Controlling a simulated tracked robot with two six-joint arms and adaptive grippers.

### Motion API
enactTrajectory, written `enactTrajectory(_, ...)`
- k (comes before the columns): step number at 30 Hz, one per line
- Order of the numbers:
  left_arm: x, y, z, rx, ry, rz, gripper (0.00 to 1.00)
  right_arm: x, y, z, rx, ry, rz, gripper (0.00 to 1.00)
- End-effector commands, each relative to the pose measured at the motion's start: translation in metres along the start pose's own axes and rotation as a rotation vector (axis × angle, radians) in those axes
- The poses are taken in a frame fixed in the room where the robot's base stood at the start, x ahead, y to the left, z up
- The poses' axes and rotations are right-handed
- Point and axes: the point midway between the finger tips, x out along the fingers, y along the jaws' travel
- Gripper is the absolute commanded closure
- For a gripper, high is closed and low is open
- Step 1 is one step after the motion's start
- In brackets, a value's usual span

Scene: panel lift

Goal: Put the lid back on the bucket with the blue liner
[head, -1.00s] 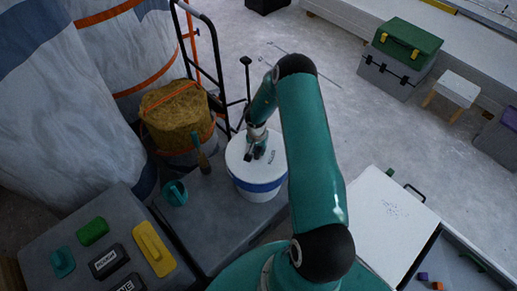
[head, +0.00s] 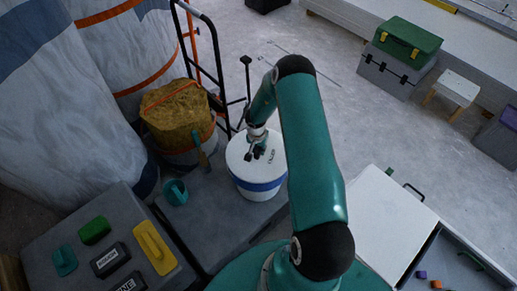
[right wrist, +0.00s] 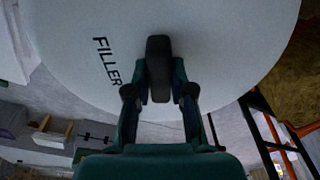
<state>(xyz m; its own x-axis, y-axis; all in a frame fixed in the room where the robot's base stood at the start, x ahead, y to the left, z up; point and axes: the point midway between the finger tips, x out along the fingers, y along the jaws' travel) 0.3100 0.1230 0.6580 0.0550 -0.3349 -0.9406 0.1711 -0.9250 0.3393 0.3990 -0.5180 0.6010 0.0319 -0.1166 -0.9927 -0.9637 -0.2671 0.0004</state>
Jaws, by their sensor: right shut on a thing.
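The white bucket (head: 262,191) with a blue band below its top stands on a dark grey surface in the head view. The round white lid (head: 238,160) covers its top. Whether the lid is fully seated or slightly above the rim, I cannot tell. My right gripper (head: 257,153) is over the lid. In the right wrist view my right gripper (right wrist: 159,85) is shut on the lid's dark handle, and the lid (right wrist: 230,50) fills the upper view with the word FILLER on it. The bucket's inside is hidden. My left gripper is not in view.
A tub with a yellow-brown bundle (head: 175,112) stands left of the bucket, with a trowel (head: 201,150) and a teal cup-like item (head: 174,192) near it. A black hand truck (head: 213,60) stands behind. A grey bench (head: 40,225) holds sponges and floats at the lower left.

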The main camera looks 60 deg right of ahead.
Motion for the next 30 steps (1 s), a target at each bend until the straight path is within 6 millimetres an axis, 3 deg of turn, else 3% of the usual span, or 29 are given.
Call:
enactTrajectory(28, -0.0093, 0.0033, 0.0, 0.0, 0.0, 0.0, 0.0, 0.0003, -0.0001, -0.0002, 0.0, 0.0, 0.0, 1.0)
enactTrajectory(29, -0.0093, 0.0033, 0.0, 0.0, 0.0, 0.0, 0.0, 0.0003, -0.0001, -0.0002, 0.0, 0.0, 0.0, 0.73)
enactTrajectory(30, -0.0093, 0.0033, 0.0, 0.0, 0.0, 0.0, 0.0, 0.0003, 0.0, -0.0002, 0.0, 0.0, 0.0, 0.66)
